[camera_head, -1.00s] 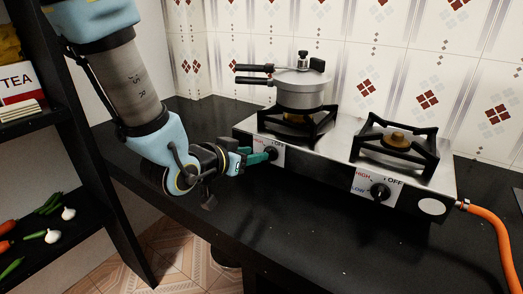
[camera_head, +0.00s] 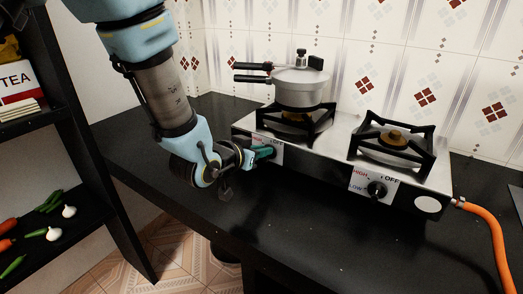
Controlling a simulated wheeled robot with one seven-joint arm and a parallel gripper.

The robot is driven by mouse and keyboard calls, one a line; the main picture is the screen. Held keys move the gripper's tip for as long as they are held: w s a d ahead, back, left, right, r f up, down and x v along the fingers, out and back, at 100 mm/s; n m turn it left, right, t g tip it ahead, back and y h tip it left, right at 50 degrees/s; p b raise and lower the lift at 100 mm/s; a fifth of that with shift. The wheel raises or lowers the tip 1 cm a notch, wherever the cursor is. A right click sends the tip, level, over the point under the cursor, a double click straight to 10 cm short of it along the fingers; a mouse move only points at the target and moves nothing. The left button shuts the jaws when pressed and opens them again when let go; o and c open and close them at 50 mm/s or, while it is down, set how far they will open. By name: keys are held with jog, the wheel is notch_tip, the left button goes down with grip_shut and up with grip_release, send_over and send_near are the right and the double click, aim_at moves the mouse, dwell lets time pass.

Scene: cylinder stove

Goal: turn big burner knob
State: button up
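The two-burner steel stove (camera_head: 310,165) stands on the black counter against the tiled wall. Its left knob is hidden behind my gripper (camera_head: 265,152), whose green fingers are right at the left knob panel. I cannot tell whether the fingers are closed on the knob. The right knob (camera_head: 376,189) is black and in plain view on its HIGH/LOW/OFF panel. A pressure cooker (camera_head: 300,90) sits on the left burner (camera_head: 318,120). The right burner (camera_head: 393,140) is bare, with a brass head inside a black grate.
An orange gas hose (camera_head: 488,225) leaves the stove's right end. A black shelf (camera_head: 75,175) with vegetables and a TEA box (camera_head: 17,84) stands at the left. The counter front (camera_head: 290,225) is clear.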

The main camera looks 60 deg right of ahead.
grip_shut()
jog(key=shift+w, duration=0.1)
jog(key=n+g, duration=0.1)
jog(key=n, duration=0.1)
jog(key=w+n+g, duration=0.1)
jog(key=shift+w+f+n, duration=0.15)
jog(key=shift+n, duration=0.25)
jog(key=shift+w+f+n+g+h, duration=0.1)
jog(key=shift+w+n+g+h, duration=0.1)
jog(key=shift+n+g, duration=0.35)
jog(key=shift+w+f+n+g+h, duration=0.1)
jog(key=shift+n+g+h, duration=0.2)
jog(key=shift+n, duration=0.35)
jog(key=shift+f+n+g+p, duration=0.25)
jog(key=shift+n+g+p, duration=0.35)
jog(key=shift+n, duration=0.5)
jog(key=shift+w+h, duration=0.1)
jog(key=shift+h, duration=0.2)
